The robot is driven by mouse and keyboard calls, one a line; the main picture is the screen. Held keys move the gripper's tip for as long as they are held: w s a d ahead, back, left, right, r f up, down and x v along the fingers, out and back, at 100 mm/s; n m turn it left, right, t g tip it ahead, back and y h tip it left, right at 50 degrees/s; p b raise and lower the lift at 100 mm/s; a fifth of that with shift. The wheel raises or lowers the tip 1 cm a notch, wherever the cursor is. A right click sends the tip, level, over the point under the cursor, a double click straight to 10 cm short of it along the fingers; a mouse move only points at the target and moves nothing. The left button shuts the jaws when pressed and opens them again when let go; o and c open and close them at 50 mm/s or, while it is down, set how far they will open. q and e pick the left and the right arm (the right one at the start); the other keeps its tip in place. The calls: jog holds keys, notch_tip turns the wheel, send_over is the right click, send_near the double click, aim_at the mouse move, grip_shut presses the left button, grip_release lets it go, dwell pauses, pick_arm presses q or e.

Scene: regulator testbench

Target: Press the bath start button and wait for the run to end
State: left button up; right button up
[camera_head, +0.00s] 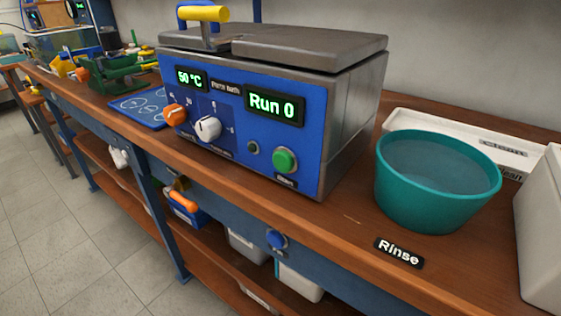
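The bath (350,110) is a steel box with a blue front panel, standing on the wooden bench. Its green start button (285,161) is at the lower right of the panel, with a small dark round spot to its left. The right display (273,105) reads "Run 0" and the left display (190,79) reads "50 °C". An orange knob (175,115) and a white knob (208,129) sit on the panel. The grey lid is down, with a yellow handle (203,13) on top. Neither of my grippers shows.
A teal bowl of water (435,205) stands right of the bath, behind a "Rinse" label (398,253). A white tray marked "Clean" (410,124) lies behind it. A blue mat (139,107) and green fixture (115,75) are to the left. The bench front before the button is clear.

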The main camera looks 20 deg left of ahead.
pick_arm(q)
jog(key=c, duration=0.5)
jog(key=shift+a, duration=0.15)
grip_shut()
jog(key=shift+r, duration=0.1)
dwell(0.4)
